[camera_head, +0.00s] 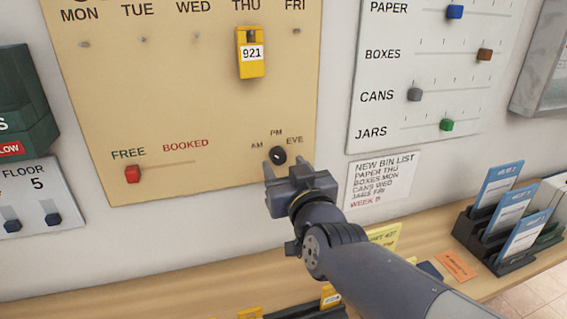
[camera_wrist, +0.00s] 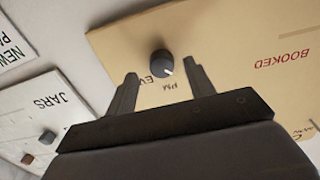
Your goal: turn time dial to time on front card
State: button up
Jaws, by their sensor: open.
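The time dial (camera_head: 278,155) is a small dark knob low on the tan board, with AM at its left, PM above and EVE at its right. In the wrist view the dial (camera_wrist: 161,62) has a white mark toward the lower right, on the PM side. My gripper (camera_head: 287,167) is open just in front of the dial. Its fingertips lie either side of the dial in the wrist view, with no clear contact. Blue cards stand in a black rack at the right; the front card (camera_head: 524,236) has print too small to read.
The tan board (camera_head: 110,110) also has a yellow 921 tag (camera_head: 250,54) under THU and a red slider (camera_head: 132,174) at FREE. A white slider panel (camera_head: 375,80) and a bin list (camera_head: 382,181) are at the right. A wooden shelf (camera_head: 60,290) runs below.

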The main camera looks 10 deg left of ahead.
jog(key=shift+x, duration=1.1)
jog(key=shift+s, duration=0.1)
jog(key=c, duration=1)
jog(key=shift+f+m, duration=0.1)
jog(key=shift+m, duration=0.2)
jog(key=m+b, duration=0.5)
jog(key=m, duration=0.3)
jog(key=shift+b, duration=0.4)
jog(key=shift+m, duration=0.3)
